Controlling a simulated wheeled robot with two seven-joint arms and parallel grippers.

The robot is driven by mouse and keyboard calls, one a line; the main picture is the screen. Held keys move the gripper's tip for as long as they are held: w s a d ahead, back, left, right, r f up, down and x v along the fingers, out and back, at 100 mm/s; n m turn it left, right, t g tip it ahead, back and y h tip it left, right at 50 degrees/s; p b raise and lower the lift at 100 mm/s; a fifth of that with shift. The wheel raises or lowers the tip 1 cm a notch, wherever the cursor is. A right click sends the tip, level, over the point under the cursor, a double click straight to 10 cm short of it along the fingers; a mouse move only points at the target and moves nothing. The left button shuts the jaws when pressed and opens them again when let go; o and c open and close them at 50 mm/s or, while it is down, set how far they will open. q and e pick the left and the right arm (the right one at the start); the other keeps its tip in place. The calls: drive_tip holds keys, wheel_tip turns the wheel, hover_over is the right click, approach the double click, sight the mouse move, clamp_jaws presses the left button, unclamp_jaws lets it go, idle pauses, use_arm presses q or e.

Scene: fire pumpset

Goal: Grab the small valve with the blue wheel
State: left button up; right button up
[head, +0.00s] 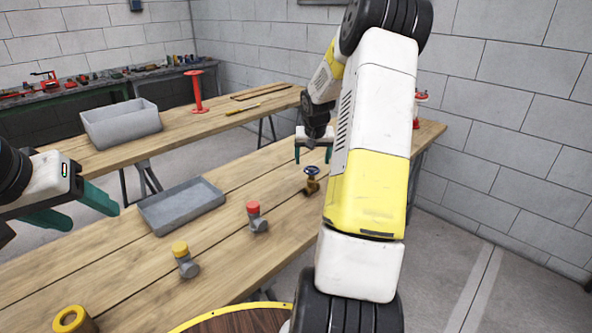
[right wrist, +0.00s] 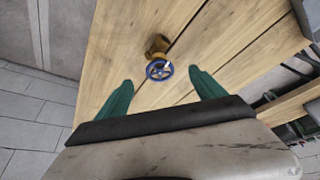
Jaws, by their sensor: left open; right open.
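The small valve with the blue wheel (head: 311,180) stands on the wooden table, with a brass-coloured body under the wheel. In the right wrist view its blue wheel (right wrist: 159,69) lies ahead of and between the green fingertips, apart from them. My right gripper (head: 313,156) is open and empty above and behind the valve; it also shows in the right wrist view (right wrist: 160,82). My left gripper (head: 92,208) is open and empty at the left, above the near table's left side, far from the valve.
A grey tray (head: 181,207), a red-capped fitting (head: 256,217) and a yellow-capped fitting (head: 185,260) are on the same table (head: 230,262). A yellow ring-shaped part (head: 74,319) is at the front left. A grey bin (head: 122,124) and red stand (head: 197,92) are on the table behind.

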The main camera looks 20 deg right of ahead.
sight(312, 168)
drive_tip(key=x, duration=0.6)
drive_tip(key=w+x, duration=0.1)
drive_tip(key=x, duration=0.2)
drive_tip(key=shift+d+r, duration=0.2)
drive_tip(key=shift+d, duration=0.1)
drive_tip(key=shift+c, duration=0.5)
clamp_jaws()
